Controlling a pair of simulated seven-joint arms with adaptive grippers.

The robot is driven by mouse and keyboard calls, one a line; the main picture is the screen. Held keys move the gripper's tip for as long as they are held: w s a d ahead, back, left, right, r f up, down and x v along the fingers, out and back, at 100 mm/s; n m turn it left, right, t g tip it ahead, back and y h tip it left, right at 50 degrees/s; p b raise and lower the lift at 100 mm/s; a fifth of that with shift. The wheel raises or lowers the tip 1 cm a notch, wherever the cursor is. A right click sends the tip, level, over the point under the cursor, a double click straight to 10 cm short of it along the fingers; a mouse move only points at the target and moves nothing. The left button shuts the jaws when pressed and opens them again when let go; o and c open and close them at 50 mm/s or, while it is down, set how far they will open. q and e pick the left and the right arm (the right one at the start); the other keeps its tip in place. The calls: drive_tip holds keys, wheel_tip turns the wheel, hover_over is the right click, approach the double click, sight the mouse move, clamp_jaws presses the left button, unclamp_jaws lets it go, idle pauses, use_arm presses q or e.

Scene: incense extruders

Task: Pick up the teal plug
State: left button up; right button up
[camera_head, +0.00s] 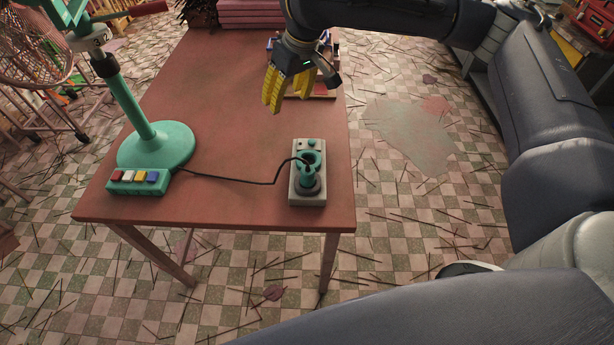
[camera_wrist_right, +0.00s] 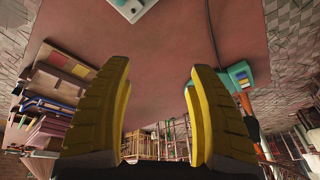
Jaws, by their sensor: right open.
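The teal plug (camera_head: 308,170) stands upright on a grey socket box (camera_head: 309,198) near the table's front right corner, with a ring-shaped top. A black cord (camera_head: 235,179) runs to it from the left. It appears seated in the box, but its lower end is hidden. My right gripper (camera_head: 287,104) is open and empty above the table, behind the plug and apart from it. In the right wrist view, its yellow fingers (camera_wrist_right: 160,72) are spread wide with nothing between them. The box (camera_wrist_right: 130,8) is cut by the top edge there, and the plug cannot be made out. My left gripper is not in view.
A teal fan stand (camera_head: 155,146) with a row of coloured buttons (camera_head: 139,179) stands at the front left of the red table (camera_head: 190,90). A small rack (camera_head: 318,94) and pink stacked blocks (camera_head: 250,13) are at the back. The middle of the table is clear.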

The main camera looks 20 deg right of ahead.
sight(308, 170)
drive_tip(key=s+f+g+h, duration=0.1)
drive_tip(key=s+g+h, duration=0.15)
drive_tip(key=s, duration=0.85)
drive_tip(key=shift+y, duration=0.25)
drive_tip(key=shift+d+f, duration=0.15)
drive_tip(key=shift+f, duration=2.65)
drive_tip(key=shift+d+f, duration=0.15)
drive_tip(key=shift+f, duration=2.6)
drive_tip(key=shift+d+f, duration=0.15)
drive_tip(key=shift+f, duration=2.65)
drive_tip(key=shift+c, duration=0.5)
clamp_jaws()
